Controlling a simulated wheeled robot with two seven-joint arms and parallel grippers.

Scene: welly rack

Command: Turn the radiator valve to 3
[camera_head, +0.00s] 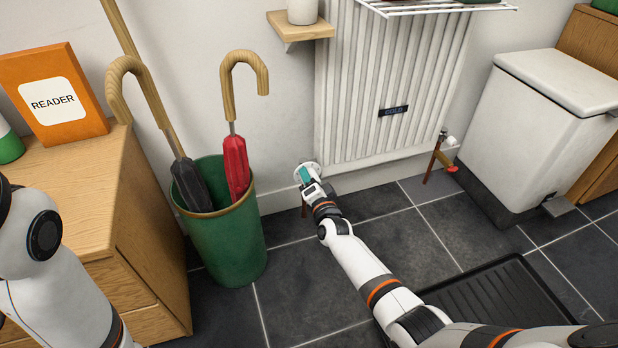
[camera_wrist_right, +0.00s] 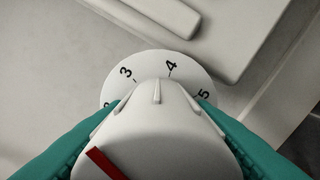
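The radiator valve (camera_head: 299,168) is a white knob at the lower left of the radiator (camera_head: 345,95), largely hidden by my gripper in the head view. In the right wrist view the valve knob (camera_wrist_right: 155,130) fills the lower middle, with a red mark (camera_wrist_right: 105,163) on its cap. Behind it a white dial (camera_wrist_right: 150,64) shows 3, 4, 5 and a partly hidden figure at left. The red mark lies left of centre; which number it meets cannot be told. My right gripper (camera_head: 305,178) has teal fingers against both sides of the knob. My left gripper is out of view.
A green umbrella bin (camera_head: 224,245) with two umbrellas stands just left of the valve. A small wooden shelf (camera_head: 292,30) is above it. A white pedal bin (camera_head: 548,110) stands at right, and a black boot tray (camera_head: 500,305) lies on the floor. A panel on the radiator reads COLD.

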